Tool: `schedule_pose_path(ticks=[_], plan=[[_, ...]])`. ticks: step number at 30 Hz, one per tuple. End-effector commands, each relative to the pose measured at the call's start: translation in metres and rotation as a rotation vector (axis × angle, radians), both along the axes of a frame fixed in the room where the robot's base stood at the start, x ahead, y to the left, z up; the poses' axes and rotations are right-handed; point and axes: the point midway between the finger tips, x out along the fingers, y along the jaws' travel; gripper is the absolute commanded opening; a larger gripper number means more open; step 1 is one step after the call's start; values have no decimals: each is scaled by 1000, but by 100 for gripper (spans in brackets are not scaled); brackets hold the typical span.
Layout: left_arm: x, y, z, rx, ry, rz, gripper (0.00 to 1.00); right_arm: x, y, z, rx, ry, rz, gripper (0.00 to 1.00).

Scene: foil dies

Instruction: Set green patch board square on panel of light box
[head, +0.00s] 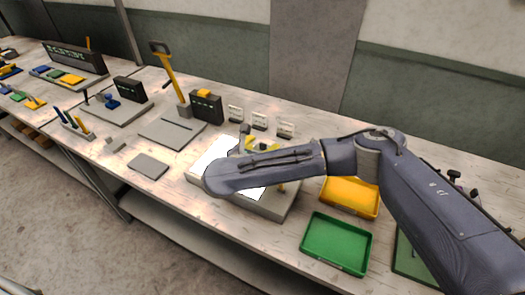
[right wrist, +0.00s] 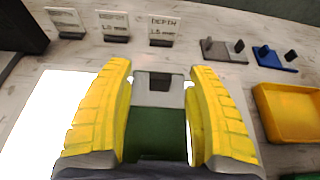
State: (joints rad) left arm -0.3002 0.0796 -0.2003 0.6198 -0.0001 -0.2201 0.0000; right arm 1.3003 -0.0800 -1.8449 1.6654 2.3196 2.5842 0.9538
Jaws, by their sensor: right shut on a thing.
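The green patch board (right wrist: 156,132) is between the yellow fingers of my right gripper (right wrist: 160,76) in the right wrist view. My right gripper (head: 262,144) is shut on the board, over the back part of the light box. The light box (head: 276,209) is a low grey box with a glowing white panel (head: 213,157); the panel (right wrist: 45,120) also shows left of the fingers in the right wrist view. My forearm hides part of the panel and the board in the head view. I cannot tell whether the board touches the panel. My left gripper is out of view.
Labelled cards (head: 259,121) stand behind the light box. A yellow tray (head: 350,195) and a green tray (head: 337,243) lie to its right. A grey plate (head: 148,166) lies to its left, with dark blocks and tools further along the bench.

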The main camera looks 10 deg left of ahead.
Motion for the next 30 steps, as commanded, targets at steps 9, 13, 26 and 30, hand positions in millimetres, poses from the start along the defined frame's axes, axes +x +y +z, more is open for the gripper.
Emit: schedule_pose_path(ticks=[9,13,26,30], plan=[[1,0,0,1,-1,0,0,-1,0,-20,-2,3,0,0],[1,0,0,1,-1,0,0,-1,-1,-21,-3,6,0,0],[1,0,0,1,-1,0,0,-3,-1,-24,-5,12,0,82],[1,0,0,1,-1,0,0,-3,-1,-24,-6,12,2,82]])
